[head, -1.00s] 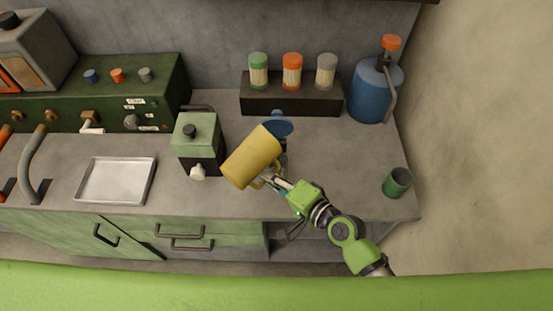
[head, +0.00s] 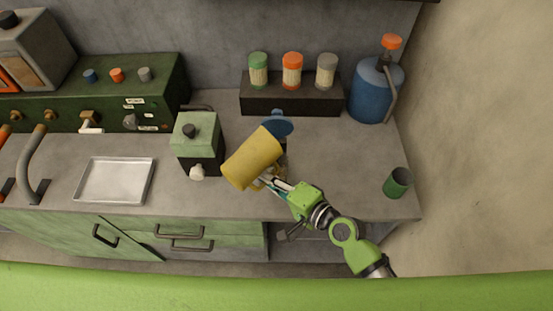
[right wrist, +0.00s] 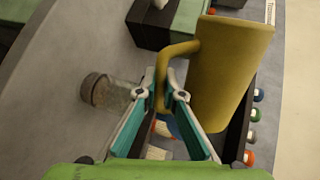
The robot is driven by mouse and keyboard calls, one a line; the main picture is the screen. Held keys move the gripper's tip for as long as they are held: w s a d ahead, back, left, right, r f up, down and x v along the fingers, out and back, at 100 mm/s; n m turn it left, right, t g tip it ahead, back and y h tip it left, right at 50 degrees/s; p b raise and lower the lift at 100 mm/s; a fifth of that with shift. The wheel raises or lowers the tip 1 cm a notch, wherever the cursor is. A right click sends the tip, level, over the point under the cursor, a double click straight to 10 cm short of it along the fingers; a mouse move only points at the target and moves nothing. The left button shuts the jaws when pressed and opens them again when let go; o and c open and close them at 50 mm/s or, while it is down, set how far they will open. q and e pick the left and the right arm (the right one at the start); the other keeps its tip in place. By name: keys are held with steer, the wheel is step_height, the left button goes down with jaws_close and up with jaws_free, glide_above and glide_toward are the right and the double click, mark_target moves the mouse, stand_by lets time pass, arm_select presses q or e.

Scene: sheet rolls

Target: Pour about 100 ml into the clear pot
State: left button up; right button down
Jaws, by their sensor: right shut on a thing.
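My right gripper (head: 268,182) is shut on the handle of a yellow jug (head: 250,160). It holds the jug tilted over the counter; no stream shows. In the right wrist view the fingers (right wrist: 168,95) close around the handle, and the jug body (right wrist: 225,75) is right of them. A clear pot-like vessel (right wrist: 113,94) with a brownish-grey end shows left of the fingers, apart from them. I cannot pick it out in the head view, where the jug and arm may hide it. My left gripper is not in view.
A green-and-black box machine (head: 199,135) stands just left of the jug. A blue disc-like thing (head: 279,126) shows behind it. A dark rack (head: 290,102) with three jars, a blue canister (head: 371,92) and a green cup (head: 398,183) stand around. A metal tray (head: 114,181) lies left.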

steer(key=shift+f, duration=0.2)
steer(key=shift+r+p, duration=0.45)
steer(key=shift+r, duration=0.3)
steer(key=n, duration=0.1)
steer(key=n+t+b, duration=0.1)
steer(key=shift+w+d+r+n+h, duration=0.15)
steer(key=shift+w+d+n+h, duration=0.15)
steer(key=shift+w, duration=0.1)
steer(key=shift+w+r, duration=0.1)
steer(key=shift+w+d+r+n+t, duration=0.3)
steer(key=shift+d+r+n+t, duration=0.1)
steer(key=shift+n, duration=0.3)
